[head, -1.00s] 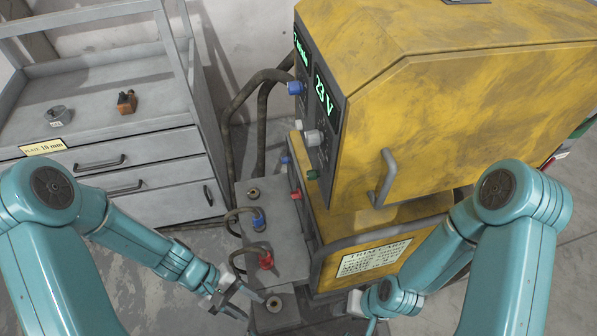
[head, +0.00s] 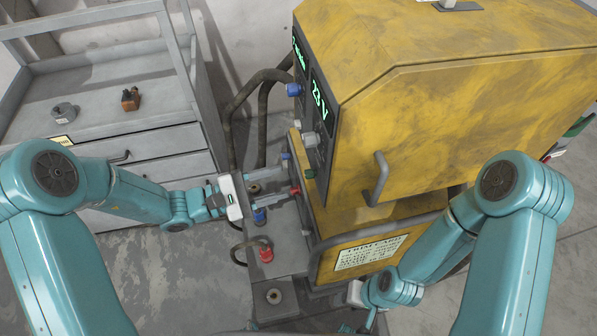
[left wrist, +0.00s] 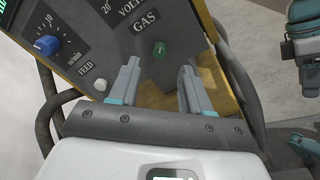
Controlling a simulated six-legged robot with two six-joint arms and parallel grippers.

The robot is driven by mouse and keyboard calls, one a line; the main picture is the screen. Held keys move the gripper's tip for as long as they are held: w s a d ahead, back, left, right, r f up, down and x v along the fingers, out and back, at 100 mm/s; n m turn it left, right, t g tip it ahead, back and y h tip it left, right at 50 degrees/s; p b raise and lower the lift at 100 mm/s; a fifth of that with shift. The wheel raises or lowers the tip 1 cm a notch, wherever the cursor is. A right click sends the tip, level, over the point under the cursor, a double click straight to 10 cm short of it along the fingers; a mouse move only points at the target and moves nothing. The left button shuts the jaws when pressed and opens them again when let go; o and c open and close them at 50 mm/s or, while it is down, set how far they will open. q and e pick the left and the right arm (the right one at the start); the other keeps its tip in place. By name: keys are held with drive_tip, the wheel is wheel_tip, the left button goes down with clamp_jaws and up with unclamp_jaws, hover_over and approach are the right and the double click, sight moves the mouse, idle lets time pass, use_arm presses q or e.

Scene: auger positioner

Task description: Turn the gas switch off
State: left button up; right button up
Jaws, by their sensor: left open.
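The gas switch is a small green knob (left wrist: 160,49) under the label GAS on the dark panel of the yellow machine (head: 470,130). In the head view the green knob (head: 309,174) shows low on the panel. My left gripper (head: 285,183) is open and empty, its fingers pointing at the panel. In the left wrist view its two fingers (left wrist: 160,80) stand apart, with the knob beyond the tips and between them, not gripped. My right gripper (head: 358,298) is low in front of the machine, its fingers mostly hidden.
A blue knob (left wrist: 46,45) and a pale knob (left wrist: 101,85) sit beside the gas switch. Below are blue (head: 259,215) and red (head: 266,254) cable plugs. A curved grey handle (head: 378,180) juts from the machine. A grey drawer cart (head: 110,110) stands left.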

sight(311, 174)
use_arm(q)
drive_tip(key=x, duration=0.5)
drive_tip(key=shift+w+d+p, duration=0.1)
drive_tip(key=shift+d+p, duration=0.2)
drive_tip(key=shift+p, duration=0.1)
clamp_jaws()
